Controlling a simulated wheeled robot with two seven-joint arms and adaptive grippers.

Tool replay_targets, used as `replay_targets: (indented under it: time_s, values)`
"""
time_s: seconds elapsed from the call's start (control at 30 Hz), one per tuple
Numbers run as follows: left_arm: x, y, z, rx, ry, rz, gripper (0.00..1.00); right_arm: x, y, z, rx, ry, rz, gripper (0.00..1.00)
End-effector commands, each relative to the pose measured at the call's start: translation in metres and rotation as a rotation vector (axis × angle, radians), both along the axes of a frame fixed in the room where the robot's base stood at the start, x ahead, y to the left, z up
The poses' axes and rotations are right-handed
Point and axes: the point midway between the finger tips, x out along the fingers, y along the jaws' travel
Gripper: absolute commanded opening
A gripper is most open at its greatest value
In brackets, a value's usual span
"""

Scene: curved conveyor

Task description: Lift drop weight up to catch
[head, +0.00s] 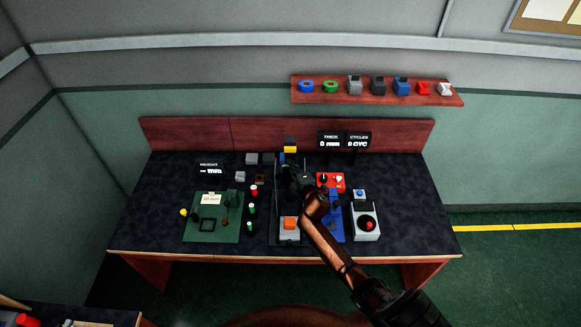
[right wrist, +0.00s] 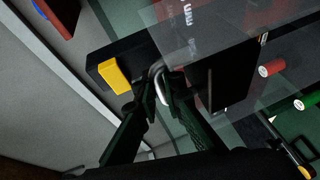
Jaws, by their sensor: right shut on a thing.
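My right gripper (head: 291,174) reaches from the lower right to the upright rig in the middle of the bench. In the right wrist view its fingers (right wrist: 156,95) are shut on a light metal loop handle (right wrist: 158,84), which seems to belong to the drop weight. The dark weight body (right wrist: 222,85) is partly hidden behind a see-through guard. The yellow catch (head: 290,149) sits at the rig's top; in the right wrist view the yellow block (right wrist: 115,78) is beside the fingers, apart from the handle. My left gripper is not in view.
A green board (head: 192,232) lies left, with red and green parts beside it. A red box (head: 331,183), a blue plate and a grey box (head: 372,236) with a red knob stand right. A shelf (head: 440,98) hangs above.

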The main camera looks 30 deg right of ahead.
Motion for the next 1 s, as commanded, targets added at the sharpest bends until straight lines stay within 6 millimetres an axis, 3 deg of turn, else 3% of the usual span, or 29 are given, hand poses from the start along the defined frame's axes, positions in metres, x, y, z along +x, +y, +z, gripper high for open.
replay_targets:
  time_s: [0.03,0.37,0.4,0.5,0.77,1.0]
  values:
    - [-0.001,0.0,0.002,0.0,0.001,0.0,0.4,0.001,-0.002,0.008,-0.003,-0.009,-0.001,0.0]
    - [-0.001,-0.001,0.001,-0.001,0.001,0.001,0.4,0.002,-0.002,0.01,-0.004,-0.012,-0.001,0.0]
    - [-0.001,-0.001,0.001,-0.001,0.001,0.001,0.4,0.002,-0.002,0.01,-0.004,-0.012,-0.001,0.1]
    - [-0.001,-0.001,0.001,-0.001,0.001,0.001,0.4,0.002,-0.002,0.01,-0.004,-0.012,-0.001,0.17]
    - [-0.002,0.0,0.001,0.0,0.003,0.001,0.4,0.001,-0.001,0.009,-0.003,-0.01,0.0,0.17]
    - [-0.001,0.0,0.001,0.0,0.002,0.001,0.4,-0.021,0.002,0.01,-0.005,-0.007,0.001,0.17]
